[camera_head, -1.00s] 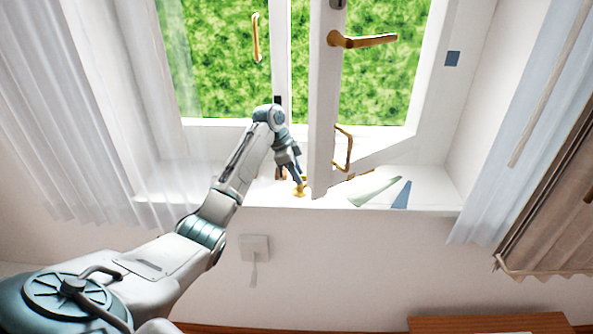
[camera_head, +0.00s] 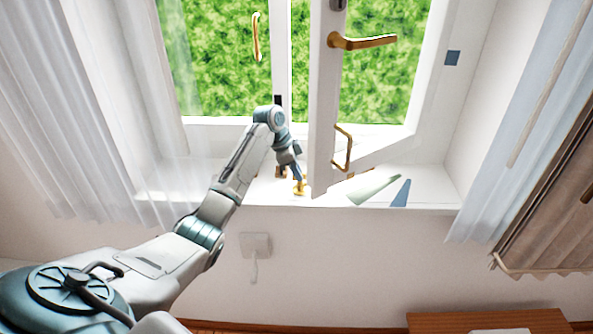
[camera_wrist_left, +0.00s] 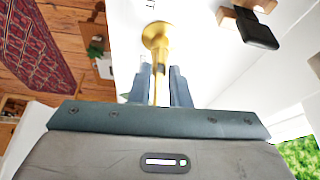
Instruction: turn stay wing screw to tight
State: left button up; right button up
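The brass wing screw (camera_head: 300,188) is on the white window sill, near the lower corner of the open window sash. In the left wrist view the brass screw (camera_wrist_left: 156,36) shows a round head, with a narrow part reaching down between my fingers. My left gripper (camera_wrist_left: 160,82) points at it, with one blue-grey finger on each side. A light gap shows between the fingers beside the brass, so they look open around it; contact is not clear. In the head view my left gripper (camera_head: 298,176) is small and close above the screw. My right gripper is not in view.
The open sash (camera_head: 322,120) with a brass handle (camera_head: 362,41) stands just right of my gripper. A brass bow handle (camera_head: 343,150) is low on it. A black-capped wooden block (camera_wrist_left: 257,30) is near the screw. Sheer curtains (camera_head: 60,110) hang at left.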

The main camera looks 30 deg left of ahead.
pick_arm(q)
jog(key=shift+o, duration=0.9)
jog(key=shift+r, duration=0.2)
jog(key=b+v, duration=0.4)
jog(key=v, duration=0.6)
jog(key=shift+r, duration=0.25)
jog(key=shift+s, duration=0.1)
jog(key=shift+f, duration=0.1)
